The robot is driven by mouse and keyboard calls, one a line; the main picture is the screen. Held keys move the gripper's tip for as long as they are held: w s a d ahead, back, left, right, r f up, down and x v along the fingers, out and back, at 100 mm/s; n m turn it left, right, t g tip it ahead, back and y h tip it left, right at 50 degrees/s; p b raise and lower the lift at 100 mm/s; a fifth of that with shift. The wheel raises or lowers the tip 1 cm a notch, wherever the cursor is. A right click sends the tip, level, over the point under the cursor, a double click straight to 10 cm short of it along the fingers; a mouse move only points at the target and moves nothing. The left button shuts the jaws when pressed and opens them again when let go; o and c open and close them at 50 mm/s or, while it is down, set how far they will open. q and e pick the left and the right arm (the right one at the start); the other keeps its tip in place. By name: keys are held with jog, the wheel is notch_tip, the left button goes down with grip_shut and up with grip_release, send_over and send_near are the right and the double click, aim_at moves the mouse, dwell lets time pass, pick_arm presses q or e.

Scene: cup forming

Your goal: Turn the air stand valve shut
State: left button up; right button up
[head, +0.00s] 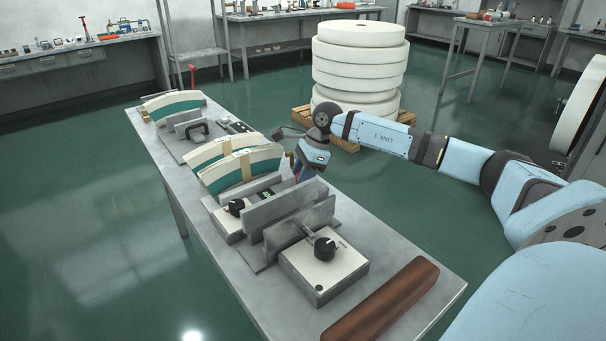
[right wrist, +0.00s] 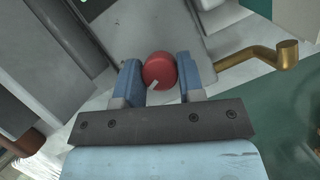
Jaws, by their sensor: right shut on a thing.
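The valve shows in the right wrist view as a round red knob (right wrist: 158,70) with a small white mark on its face. A bent brass pipe (right wrist: 262,57) sticks out to the right of it. My right gripper (right wrist: 160,82) has one blue finger on each side of the red knob and is shut on it. In the head view my right gripper (head: 300,168) is over the bench's far right edge, and it mostly hides the valve and its stand there. My left gripper is in neither view.
The metal bench (head: 245,296) carries boxes with a black knob (head: 324,247) and another black knob (head: 236,206), upright metal plates (head: 298,218), curved cream and green pieces (head: 240,170) and a brown bar (head: 385,298). White discs (head: 360,65) are stacked on a pallet behind.

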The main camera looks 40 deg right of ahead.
jog(key=n+g, duration=0.1)
jog(key=n, duration=0.1)
jog(key=n+g, duration=0.1)
jog(key=n, duration=0.2)
jog(key=shift+w+n+y+b, duration=0.1)
jog(key=shift+n+y+b, duration=0.2)
jog(key=shift+b, duration=0.05)
jog(key=n+g+b, duration=0.1)
jog(key=n, duration=0.2)
jog(key=shift+n, duration=0.3)
jog(key=shift+w+n+g, duration=0.1)
jog(key=shift+n+g, duration=0.4)
jog(key=shift+n, duration=0.3)
jog(key=shift+n+h+b, duration=0.3)
jog(key=shift+n+h, duration=0.1)
jog(key=shift+n, duration=0.1)
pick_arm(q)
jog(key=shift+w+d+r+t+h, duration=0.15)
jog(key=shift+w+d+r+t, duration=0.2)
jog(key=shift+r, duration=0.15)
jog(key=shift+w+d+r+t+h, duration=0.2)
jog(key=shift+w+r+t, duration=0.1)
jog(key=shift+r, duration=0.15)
pick_arm(e)
jog(key=shift+n+g, duration=0.4)
jog(key=shift+n, duration=0.4)
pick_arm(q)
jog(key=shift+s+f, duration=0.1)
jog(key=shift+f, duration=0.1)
